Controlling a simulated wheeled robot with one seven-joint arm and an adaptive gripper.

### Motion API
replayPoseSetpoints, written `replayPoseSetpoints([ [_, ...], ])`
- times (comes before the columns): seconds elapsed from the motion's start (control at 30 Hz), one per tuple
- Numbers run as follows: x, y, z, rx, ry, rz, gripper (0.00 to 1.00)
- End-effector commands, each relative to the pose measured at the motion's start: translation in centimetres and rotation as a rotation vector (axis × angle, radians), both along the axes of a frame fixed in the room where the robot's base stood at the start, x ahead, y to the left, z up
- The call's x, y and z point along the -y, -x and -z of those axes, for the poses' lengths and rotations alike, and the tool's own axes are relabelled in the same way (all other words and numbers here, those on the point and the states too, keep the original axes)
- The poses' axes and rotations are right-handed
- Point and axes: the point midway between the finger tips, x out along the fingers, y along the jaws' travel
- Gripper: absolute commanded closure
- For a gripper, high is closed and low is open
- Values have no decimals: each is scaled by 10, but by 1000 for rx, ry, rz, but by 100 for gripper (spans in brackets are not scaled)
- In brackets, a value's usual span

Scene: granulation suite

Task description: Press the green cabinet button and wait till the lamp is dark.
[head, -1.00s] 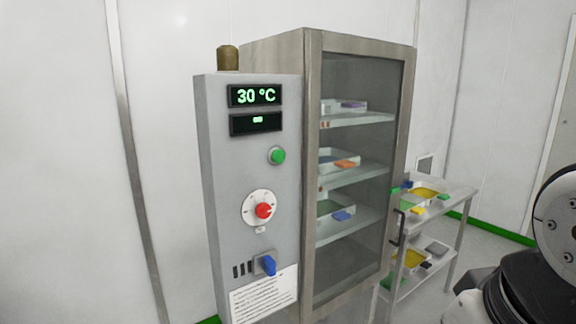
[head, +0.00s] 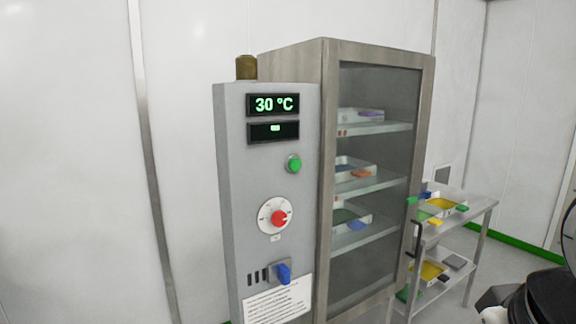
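The cabinet (head: 332,140) has a steel frame and a closed glass door with shelves behind it. A grey control panel (head: 240,200) stands at its left. The green button (head: 293,164) sits on the panel below two displays. The upper display (head: 273,105) reads 30 °C in green. The lower display (head: 272,132) shows a small green mark. The lamp (head: 246,68) on top of the panel is brownish and shows no bright glow. My gripper is not in view; only dark parts of my arm show at the lower right, apart from the cabinet.
A red-knobbed dial (head: 278,218) and a blue switch (head: 284,273) are lower on the panel, above a printed notice (head: 277,303). A steel trolley (head: 480,204) with trays and coloured pieces stands right of the cabinet. The door handle (head: 416,240) sticks out beside it.

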Motion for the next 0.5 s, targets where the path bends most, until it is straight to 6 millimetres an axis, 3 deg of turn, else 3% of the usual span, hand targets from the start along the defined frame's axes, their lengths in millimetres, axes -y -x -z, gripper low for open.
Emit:
replayPoseSetpoints([
  [0.03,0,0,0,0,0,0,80],
  [0.13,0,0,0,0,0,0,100],
  [0.5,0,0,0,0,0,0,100],
])
